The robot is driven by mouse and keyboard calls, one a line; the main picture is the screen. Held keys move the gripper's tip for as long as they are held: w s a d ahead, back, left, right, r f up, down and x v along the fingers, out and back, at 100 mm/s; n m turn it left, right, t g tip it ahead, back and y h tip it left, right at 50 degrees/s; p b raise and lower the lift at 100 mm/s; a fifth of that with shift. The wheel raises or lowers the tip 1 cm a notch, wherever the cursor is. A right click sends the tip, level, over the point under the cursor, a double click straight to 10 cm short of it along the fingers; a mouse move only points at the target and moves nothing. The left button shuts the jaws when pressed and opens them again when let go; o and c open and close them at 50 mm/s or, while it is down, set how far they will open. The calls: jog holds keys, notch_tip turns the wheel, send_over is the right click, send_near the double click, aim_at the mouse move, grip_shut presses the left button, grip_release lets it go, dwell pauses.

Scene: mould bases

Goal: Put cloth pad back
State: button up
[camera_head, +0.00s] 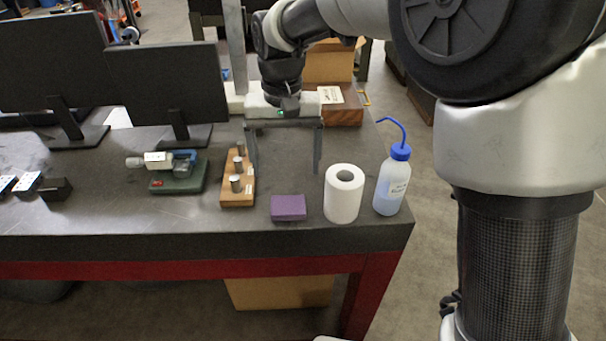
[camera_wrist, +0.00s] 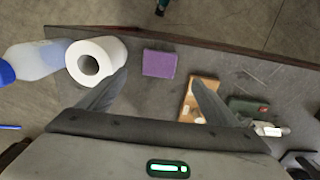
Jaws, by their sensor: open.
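The cloth pad is a flat purple block (camera_head: 288,207) lying on the dark bench near its front edge, between the wooden block and the paper roll. It also shows in the wrist view (camera_wrist: 159,63), ahead of the fingers and a little left of the middle of the gap between them. My gripper (camera_head: 284,168) is open and empty, fingers pointing down, above the bench and behind the pad. In the wrist view the two fingers (camera_wrist: 160,84) are wide apart. Nothing hides the pad.
A white paper roll (camera_head: 344,193) and a blue-capped wash bottle (camera_head: 391,182) stand right of the pad. A wooden block with metal pins (camera_head: 238,180) and a green-based micrometer stand (camera_head: 178,173) are on the left. Monitors (camera_head: 170,90) stand behind.

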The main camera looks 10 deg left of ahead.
jog(key=s+d+r+m+t, duration=0.15)
jog(key=d+r, duration=0.25)
jog(key=d, duration=0.4)
jog(key=s+d+r+t, duration=0.1)
jog(key=s+d+r, duration=0.2)
jog(key=d+r, duration=0.3)
jog(key=s+d+f+m+t, duration=0.1)
jog(key=s+d+t, duration=0.2)
jog(key=s+d, duration=0.9)
jog(key=shift+d+f, duration=0.4)
jog(key=shift+d, duration=0.15)
